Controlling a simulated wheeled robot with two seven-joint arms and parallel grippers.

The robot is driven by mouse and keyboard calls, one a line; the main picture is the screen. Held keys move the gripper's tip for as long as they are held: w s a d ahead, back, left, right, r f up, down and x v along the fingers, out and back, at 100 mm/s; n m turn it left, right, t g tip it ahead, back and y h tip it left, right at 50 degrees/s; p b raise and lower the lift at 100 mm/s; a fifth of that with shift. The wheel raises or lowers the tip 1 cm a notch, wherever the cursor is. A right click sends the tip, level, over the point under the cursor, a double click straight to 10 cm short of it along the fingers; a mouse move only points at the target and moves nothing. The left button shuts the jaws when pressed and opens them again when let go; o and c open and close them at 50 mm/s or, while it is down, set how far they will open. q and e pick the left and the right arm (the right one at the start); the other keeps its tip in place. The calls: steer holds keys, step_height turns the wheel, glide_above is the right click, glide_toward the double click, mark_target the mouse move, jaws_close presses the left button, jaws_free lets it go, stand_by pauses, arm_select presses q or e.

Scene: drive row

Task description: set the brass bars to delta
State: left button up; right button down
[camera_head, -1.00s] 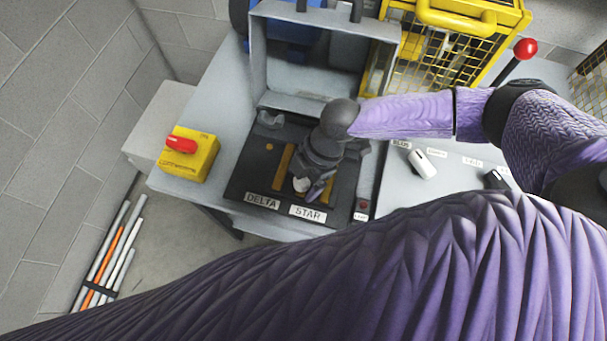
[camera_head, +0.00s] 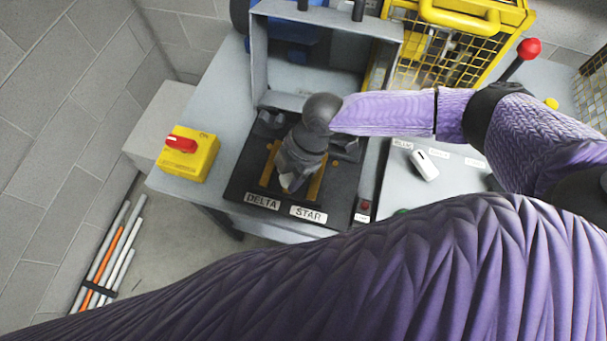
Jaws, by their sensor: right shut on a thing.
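The brass bars lie in the dark terminal tray of an open grey box. The left bar (camera_head: 268,166) shows left of my right gripper and the other bar (camera_head: 316,182) shows right of it. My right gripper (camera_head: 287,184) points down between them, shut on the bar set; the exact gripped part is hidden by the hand. The white DELTA label (camera_head: 263,202) is at the tray's front left, and the STAR label (camera_head: 308,214) is to its right. A small brass stud (camera_head: 336,162) shows bare at the right. My left gripper is not in view.
The box's raised grey lid (camera_head: 320,35) stands behind the tray. A yellow box with a red rotary switch (camera_head: 182,145) stands at the left. A yellow mesh cage (camera_head: 445,60) and a red-knobbed lever (camera_head: 528,48) are at the back right. A white switch (camera_head: 424,165) is on the right panel.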

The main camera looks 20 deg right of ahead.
steer(key=shift+w+a, duration=0.7)
steer(key=shift+a, duration=0.35)
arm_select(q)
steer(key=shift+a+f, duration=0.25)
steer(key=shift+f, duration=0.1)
arm_select(e)
steer(key=c, duration=0.6)
jaws_free()
steer(key=o, duration=0.4)
steer(key=shift+w+a, duration=0.1)
steer(key=shift+a, duration=0.05)
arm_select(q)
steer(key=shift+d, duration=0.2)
arm_select(e)
steer(key=shift+r, duration=0.1)
arm_select(q)
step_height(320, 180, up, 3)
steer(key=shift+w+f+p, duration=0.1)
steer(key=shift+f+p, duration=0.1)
steer(key=shift+p, duration=0.9)
arm_select(e)
steer(key=v, duration=0.9)
steer(key=shift+d+r, duration=0.25)
steer(key=shift+r, duration=0.1)
